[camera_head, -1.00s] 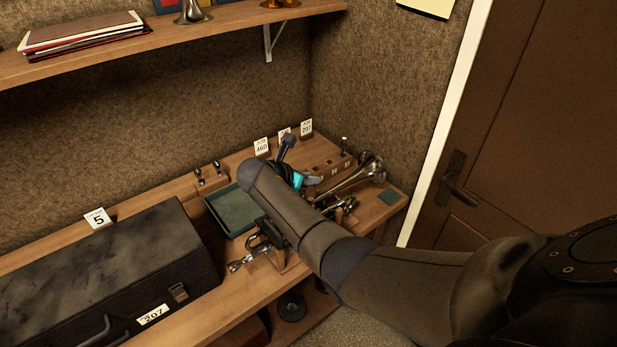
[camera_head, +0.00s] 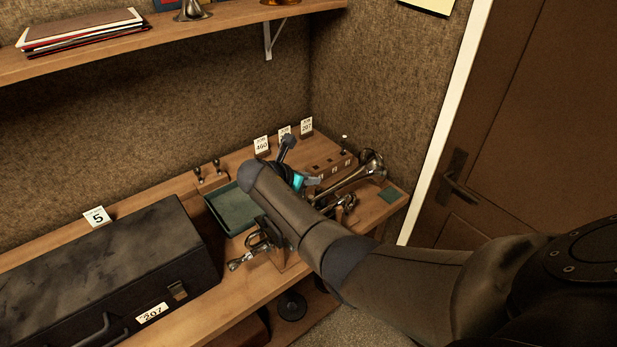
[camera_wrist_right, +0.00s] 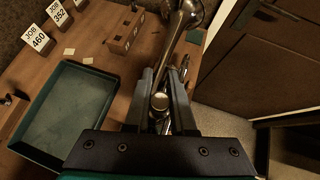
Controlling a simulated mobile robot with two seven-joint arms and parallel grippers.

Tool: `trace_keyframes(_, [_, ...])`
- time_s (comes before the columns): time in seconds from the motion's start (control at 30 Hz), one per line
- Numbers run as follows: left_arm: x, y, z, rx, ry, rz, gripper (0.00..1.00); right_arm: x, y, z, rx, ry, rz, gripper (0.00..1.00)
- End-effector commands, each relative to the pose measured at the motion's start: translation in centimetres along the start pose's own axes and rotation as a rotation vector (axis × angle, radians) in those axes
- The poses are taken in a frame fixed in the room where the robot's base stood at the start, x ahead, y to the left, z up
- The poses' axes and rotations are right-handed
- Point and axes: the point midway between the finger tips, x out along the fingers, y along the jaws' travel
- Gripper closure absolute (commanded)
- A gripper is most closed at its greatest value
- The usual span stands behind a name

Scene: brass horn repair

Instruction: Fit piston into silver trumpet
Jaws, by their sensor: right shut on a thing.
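The silver trumpet lies on the bench, partly hidden under my right arm. Its bell (camera_head: 372,163) points to the back right, and the bell also shows at the top of the right wrist view (camera_wrist_right: 186,12). My right gripper (camera_wrist_right: 164,78) is over the trumpet's middle, its fingers pointing along the tubing. It is shut on a small silver part with a round cap, which looks like the piston (camera_wrist_right: 159,101). The piston's lower end is hidden, so I cannot tell whether it is inside a valve casing. My left gripper is not in view.
A green tray (camera_head: 232,210) stands left of my gripper, with a black case (camera_head: 110,265) further left. A wooden block with holes (camera_head: 328,168) and job cards (camera_head: 262,145) stand behind. A green pad (camera_head: 389,196) lies near the bench's right end. A door is at right.

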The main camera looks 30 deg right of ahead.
Motion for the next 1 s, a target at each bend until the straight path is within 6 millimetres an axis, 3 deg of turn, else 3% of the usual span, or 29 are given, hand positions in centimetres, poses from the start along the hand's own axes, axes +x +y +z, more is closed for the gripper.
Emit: trace_keyframes(1.0, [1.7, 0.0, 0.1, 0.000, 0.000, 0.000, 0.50, 1.6, 0.0, -2.0, 0.000, -0.001, 0.000, 1.00])
